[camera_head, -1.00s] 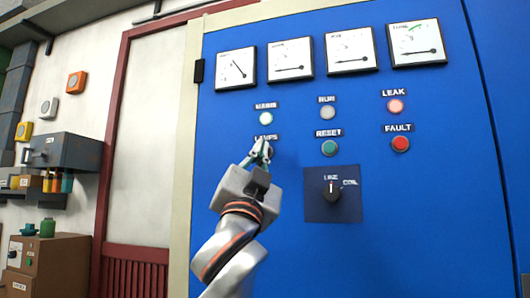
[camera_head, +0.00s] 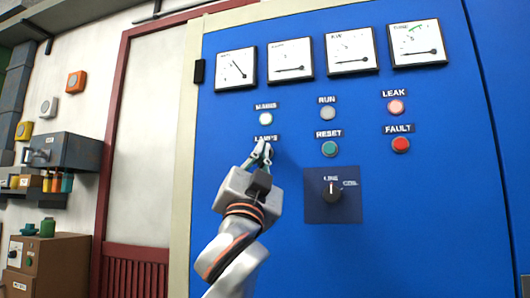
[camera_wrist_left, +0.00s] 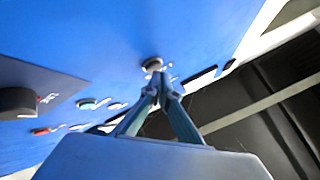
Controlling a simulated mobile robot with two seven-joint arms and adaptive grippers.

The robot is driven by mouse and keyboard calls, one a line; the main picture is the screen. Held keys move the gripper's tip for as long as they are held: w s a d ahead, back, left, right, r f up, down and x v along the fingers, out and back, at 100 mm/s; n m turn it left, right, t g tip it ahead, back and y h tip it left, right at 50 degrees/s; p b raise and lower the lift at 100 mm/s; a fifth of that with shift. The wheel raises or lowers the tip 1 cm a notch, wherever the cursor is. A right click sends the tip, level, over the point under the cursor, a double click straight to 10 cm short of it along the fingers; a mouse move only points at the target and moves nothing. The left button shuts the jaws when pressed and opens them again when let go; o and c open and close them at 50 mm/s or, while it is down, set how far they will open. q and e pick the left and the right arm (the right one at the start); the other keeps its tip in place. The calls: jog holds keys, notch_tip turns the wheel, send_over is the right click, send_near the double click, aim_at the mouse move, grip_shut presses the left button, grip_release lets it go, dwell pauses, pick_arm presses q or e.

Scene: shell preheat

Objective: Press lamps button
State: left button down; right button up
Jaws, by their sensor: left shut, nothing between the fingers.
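The blue panel (camera_head: 430,220) carries a LAMPS label (camera_head: 265,139) below the pale MAINS lamp (camera_head: 265,119). My left gripper (camera_head: 264,148) is shut and empty, with its fingertips just under the LAMPS label. It hides the button there in the head view. In the left wrist view, the closed fingertips (camera_wrist_left: 161,88) are right by a round grey button (camera_wrist_left: 152,64), which by its place in the row looks like the lamps button. I cannot tell whether they touch it. My right gripper is not in view.
Near my left gripper are the green RESET button (camera_head: 329,149), the red FAULT button (camera_head: 400,144) and a black rotary knob (camera_head: 332,190). Dial meters (camera_head: 291,60) line the panel's top. A red-framed door (camera_head: 140,150) is at left.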

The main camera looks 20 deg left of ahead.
pick_arm(q)
jog(key=shift+w, duration=0.45)
dwell(0.6)
dwell(0.4)
jog(key=shift+s+p, duration=0.3)
jog(key=shift+s, duration=0.55)
jog(key=s, duration=0.5)
jog(key=shift+a+p, duration=0.1)
jog(key=shift+p, duration=0.3)
jog(key=shift+f, duration=0.1)
dwell(0.4)
